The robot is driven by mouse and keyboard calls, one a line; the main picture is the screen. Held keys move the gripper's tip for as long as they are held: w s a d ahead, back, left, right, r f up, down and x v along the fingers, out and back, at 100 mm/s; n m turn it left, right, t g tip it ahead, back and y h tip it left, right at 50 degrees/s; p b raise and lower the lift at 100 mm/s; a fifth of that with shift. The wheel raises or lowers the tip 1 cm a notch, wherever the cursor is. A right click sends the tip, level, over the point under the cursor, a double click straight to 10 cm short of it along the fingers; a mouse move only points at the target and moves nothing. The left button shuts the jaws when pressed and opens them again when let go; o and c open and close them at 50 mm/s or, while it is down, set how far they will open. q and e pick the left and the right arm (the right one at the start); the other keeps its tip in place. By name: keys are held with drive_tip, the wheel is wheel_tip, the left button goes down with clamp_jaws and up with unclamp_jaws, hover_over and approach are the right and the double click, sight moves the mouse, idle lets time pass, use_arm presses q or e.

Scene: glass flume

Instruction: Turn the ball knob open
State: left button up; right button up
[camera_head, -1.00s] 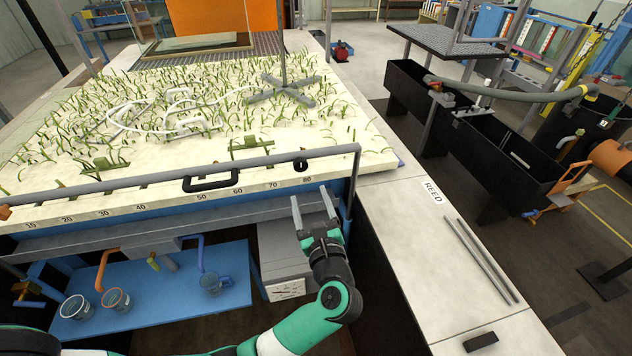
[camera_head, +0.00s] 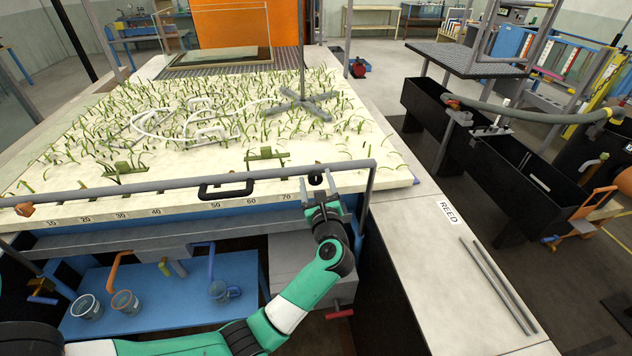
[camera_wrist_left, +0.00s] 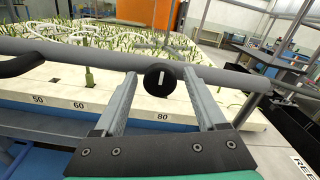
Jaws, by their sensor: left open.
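The black ball knob (camera_head: 317,179) sits at the front rail of the sand bed, close to the 80 mark. In the left wrist view the knob (camera_wrist_left: 160,77) shows as a round black face with a short upright white mark. My left gripper (camera_head: 319,189) is open, pointing at the knob from the front. In the left wrist view its two fingers (camera_wrist_left: 160,82) stand one on each side of the knob, with gaps between them and it. My right gripper is not in view.
A grey rail (camera_head: 130,189) with a black handle (camera_head: 226,188) runs along the front of the planted sand bed. Below is a blue shelf (camera_head: 190,300) with several cups. A pale ledge (camera_head: 440,270) with two rods lies to the right.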

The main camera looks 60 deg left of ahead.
use_arm(q)
clamp_jaws()
idle(0.3)
drive_tip(key=m+p, duration=0.3)
drive_tip(key=shift+r+p, duration=0.2)
drive_tip(key=shift+p, duration=0.15)
drive_tip(key=m+p, duration=0.4)
drive_tip(key=m, duration=0.1)
drive_tip(key=shift+m, duration=0.4)
drive_tip(key=m+p, duration=0.3)
drive_tip(key=m, duration=0.1)
drive_tip(key=shift+m, duration=0.3)
drive_tip(key=shift+f+m+p, duration=0.2)
drive_tip(key=shift+m+p, duration=0.95)
drive_tip(key=shift+m, duration=1.05)
